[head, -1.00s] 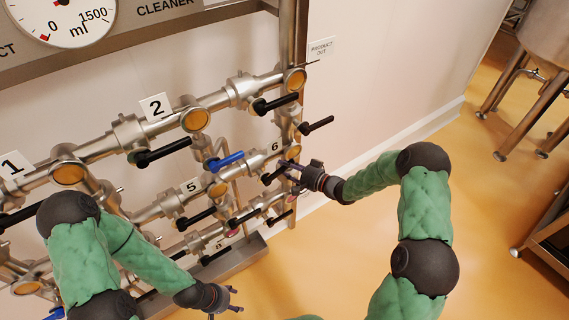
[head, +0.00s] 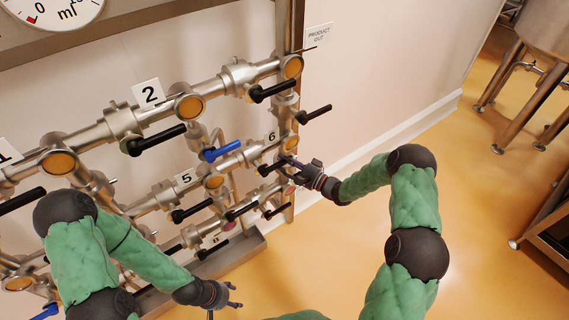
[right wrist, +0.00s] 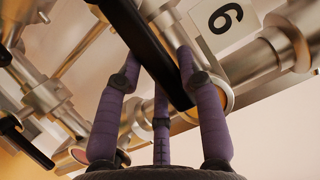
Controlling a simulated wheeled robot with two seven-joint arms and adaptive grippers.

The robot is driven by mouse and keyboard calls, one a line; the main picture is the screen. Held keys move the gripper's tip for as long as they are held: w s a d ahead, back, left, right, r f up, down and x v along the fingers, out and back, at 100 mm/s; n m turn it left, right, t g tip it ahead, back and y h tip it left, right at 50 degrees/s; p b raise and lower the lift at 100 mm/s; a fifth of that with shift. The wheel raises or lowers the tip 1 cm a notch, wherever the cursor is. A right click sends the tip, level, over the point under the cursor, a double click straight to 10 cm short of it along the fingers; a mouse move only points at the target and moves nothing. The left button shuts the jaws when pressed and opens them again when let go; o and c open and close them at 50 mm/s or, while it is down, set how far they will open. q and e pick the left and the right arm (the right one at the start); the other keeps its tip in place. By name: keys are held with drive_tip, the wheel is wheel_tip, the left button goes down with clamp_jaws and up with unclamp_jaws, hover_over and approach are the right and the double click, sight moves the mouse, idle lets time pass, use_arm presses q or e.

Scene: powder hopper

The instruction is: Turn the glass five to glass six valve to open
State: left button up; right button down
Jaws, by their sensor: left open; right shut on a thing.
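Sight glass five (head: 213,180) and sight glass six (head: 289,143) sit on the middle pipe run, with label 5 (head: 186,179) and label 6 (head: 271,136) beside them. The valve between them has a black lever handle (head: 269,169). My right gripper (head: 293,163) is at this handle, below glass six. In the right wrist view, the black handle (right wrist: 147,45) slants between the purple fingers (right wrist: 162,95), which are shut on it, with label 6 (right wrist: 225,17) just beyond. My left gripper (head: 232,295) is open and empty, low over the floor.
A blue handle (head: 222,154) is just above the middle run. Other black handles lie close by, at the upper run (head: 272,92), right post (head: 316,113) and lower run (head: 241,210). The floor (head: 330,250) right of the rack is clear.

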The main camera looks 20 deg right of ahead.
drive_tip(key=shift+s+a+f, duration=0.15)
drive_tip(key=shift+s+f, duration=0.15)
drive_tip(key=shift+f, duration=0.4)
drive_tip(key=c, duration=1.2)
unclamp_jaws()
drive_tip(key=o, duration=0.3)
drive_tip(key=shift+w+f, duration=0.1)
drive_tip(key=shift+r, duration=0.2)
drive_tip(key=shift+w, duration=0.15)
drive_tip(key=shift+d+r, duration=0.1)
drive_tip(key=shift+d, duration=0.1)
drive_tip(key=shift+s+d, duration=0.2)
drive_tip(key=v, duration=1.1)
drive_tip(key=shift+s+d, duration=0.15)
